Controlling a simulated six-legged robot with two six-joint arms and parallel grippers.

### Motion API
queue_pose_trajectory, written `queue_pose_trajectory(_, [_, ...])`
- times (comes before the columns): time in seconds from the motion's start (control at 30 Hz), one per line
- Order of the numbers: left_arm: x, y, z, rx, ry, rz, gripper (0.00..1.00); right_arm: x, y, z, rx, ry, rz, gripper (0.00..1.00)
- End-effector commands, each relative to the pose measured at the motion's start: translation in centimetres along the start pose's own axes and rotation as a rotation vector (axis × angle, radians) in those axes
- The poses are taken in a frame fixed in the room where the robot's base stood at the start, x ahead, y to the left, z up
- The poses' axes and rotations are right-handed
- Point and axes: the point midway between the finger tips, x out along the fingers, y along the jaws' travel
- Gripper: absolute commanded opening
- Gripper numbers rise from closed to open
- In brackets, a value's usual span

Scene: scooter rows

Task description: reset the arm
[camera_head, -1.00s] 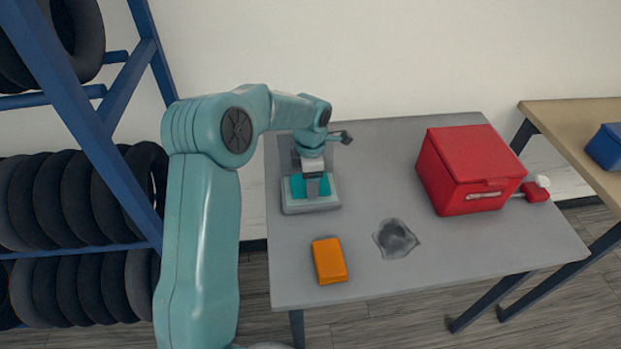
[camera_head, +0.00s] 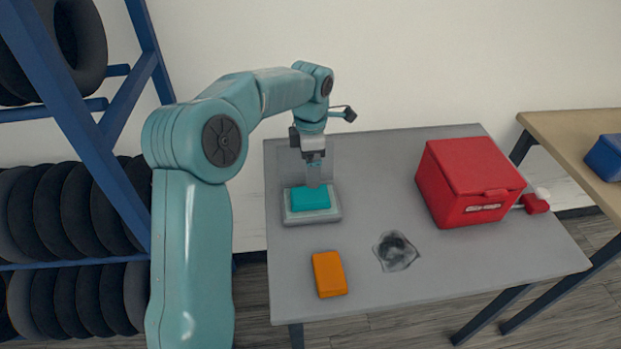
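The teal block lies on a pale grey tray-like base (camera_head: 312,217) with an upright grey back panel (camera_head: 320,162), partly hidden by the gripper. The block appears to rest on the base, apart from the fingers. My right gripper is not in view.
An orange block (camera_head: 329,274), a crumpled grey patch or bag (camera_head: 396,251) and a red box (camera_head: 468,180) are on the table. A small red-and-white item (camera_head: 536,202) lies beside the box. A blue tyre rack (camera_head: 85,135) stands left; a wooden table (camera_head: 575,135) stands right.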

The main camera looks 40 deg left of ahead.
Motion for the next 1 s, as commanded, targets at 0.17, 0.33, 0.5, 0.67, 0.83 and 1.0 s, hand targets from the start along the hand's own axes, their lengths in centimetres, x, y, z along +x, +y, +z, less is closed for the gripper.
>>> queue_pose_trajectory(0.17, [-1.8,0.0,0.0,0.001,0.000,0.000,0.94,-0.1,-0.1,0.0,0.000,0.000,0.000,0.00])
queue_pose_trajectory(0.33, [-2.1,0.0,0.0,0.001,0.000,-0.001,0.94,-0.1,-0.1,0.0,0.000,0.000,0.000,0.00])
queue_pose_trajectory(0.5, [-2.0,0.0,0.0,0.001,0.000,-0.001,0.94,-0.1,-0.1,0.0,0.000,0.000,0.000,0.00])
queue_pose_trajectory(0.67, [-2.0,0.0,0.0,0.001,0.000,-0.001,0.94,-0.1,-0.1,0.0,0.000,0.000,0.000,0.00])
queue_pose_trajectory(0.83, [-2.8,0.0,0.0,0.001,0.000,-0.001,0.94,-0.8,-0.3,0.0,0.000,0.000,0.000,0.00])
queue_pose_trajectory(1.0, [-6.2,0.0,0.0,0.001,0.000,0.000,0.94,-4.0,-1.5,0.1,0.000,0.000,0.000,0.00])
